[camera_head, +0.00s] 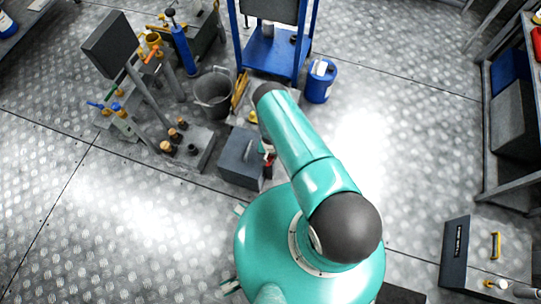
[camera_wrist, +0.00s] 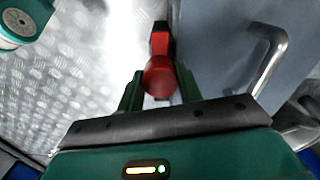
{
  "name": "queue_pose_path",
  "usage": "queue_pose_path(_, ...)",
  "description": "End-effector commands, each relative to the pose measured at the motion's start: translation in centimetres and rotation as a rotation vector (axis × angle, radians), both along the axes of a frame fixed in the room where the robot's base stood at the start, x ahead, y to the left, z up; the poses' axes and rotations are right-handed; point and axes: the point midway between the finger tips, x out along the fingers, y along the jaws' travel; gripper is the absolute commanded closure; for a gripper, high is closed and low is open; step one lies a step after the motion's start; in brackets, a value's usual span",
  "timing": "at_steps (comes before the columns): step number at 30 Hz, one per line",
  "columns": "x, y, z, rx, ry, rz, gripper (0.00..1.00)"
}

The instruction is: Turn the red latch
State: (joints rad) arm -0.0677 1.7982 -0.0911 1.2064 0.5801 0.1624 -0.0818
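The red latch (camera_wrist: 159,76) has a rounded red end and a black and red part beyond it in the wrist view. It sits along the side of a grey box (camera_wrist: 215,50) with a bent metal handle (camera_wrist: 268,58). My gripper (camera_wrist: 157,80) has its two green fingers apart, one on each side of the latch's rounded end. The right finger is very close to it; I cannot tell whether it touches. In the head view the box (camera_head: 238,160) stands on the floor left of my arm, with a bit of red (camera_head: 268,158) at its right side. My gripper is hidden there.
A grey bucket (camera_head: 213,92), a blue cart (camera_head: 268,55) and a blue drum (camera_head: 320,80) stand behind the box. A stand with valves (camera_head: 165,135) is at its left. A shelf (camera_head: 510,120) and a dark case (camera_head: 455,252) are at the right. Floor between is clear.

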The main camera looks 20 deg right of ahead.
Motion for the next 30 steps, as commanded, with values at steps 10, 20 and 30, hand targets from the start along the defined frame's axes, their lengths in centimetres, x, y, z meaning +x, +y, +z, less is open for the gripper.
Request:
queue_pose_path(10,0.0,0.01,0.02,0.0,0.0,-0.043,0.87)
queue_pose_path(20,0.0,0.03,0.03,0.0,0.0,-0.245,0.87)
queue_pose_path(30,0.02,-0.03,0.04,0.0,0.0,-0.565,0.87)
